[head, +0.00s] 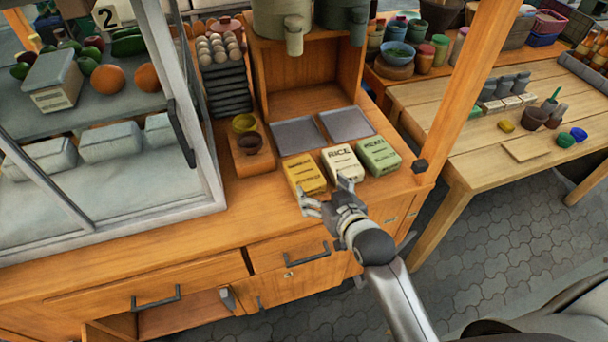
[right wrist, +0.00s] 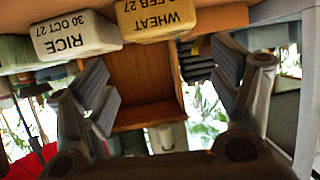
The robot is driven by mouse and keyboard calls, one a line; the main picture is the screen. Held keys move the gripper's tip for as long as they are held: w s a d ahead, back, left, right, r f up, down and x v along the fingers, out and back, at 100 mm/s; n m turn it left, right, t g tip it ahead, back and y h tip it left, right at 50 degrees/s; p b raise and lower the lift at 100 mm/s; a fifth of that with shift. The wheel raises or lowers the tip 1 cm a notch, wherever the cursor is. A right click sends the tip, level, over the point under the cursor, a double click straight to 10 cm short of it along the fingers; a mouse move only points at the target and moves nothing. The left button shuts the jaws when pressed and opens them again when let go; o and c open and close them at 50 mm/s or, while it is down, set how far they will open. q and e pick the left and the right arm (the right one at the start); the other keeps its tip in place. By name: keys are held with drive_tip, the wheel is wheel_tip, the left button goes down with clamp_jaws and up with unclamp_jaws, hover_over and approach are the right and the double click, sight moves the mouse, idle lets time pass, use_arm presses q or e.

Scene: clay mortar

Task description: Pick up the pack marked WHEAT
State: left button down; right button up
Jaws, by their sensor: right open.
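The yellow pack (head: 304,174) lies on the wooden counter, leftmost of three packs in a row. In the right wrist view, which is upside down, this pack (right wrist: 156,18) shows the word WHEAT on its end. My right gripper (head: 325,193) is open and empty at the near side of the packs, in front of the yellow one and the white one. In the right wrist view its fingers (right wrist: 165,85) are spread wide, with the WHEAT pack beyond the gap between them. My left gripper is not in view.
A white RICE pack (head: 343,164) lies close to the right of the WHEAT pack, and a green pack (head: 378,157) is right of that. Two grey trays (head: 297,136) lie behind. A small wooden stand with bowls (head: 247,142) is at the left. An orange post (head: 478,75) rises at the right.

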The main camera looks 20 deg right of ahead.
sight(306, 175)
drive_tip(key=x, duration=0.4)
drive_tip(key=shift+w+a, duration=0.1)
drive_tip(key=shift+f+p+x, duration=0.15)
drive_tip(key=shift+p+x, duration=0.15)
drive_tip(key=shift+x, duration=1.1)
drive_tip(key=shift+f+p+x, duration=0.2)
drive_tip(key=shift+p+x, duration=0.05)
drive_tip(key=shift+x, duration=1.1)
drive_tip(key=c, duration=0.7)
drive_tip(key=shift+c, duration=0.4)
drive_tip(key=shift+r, duration=0.15)
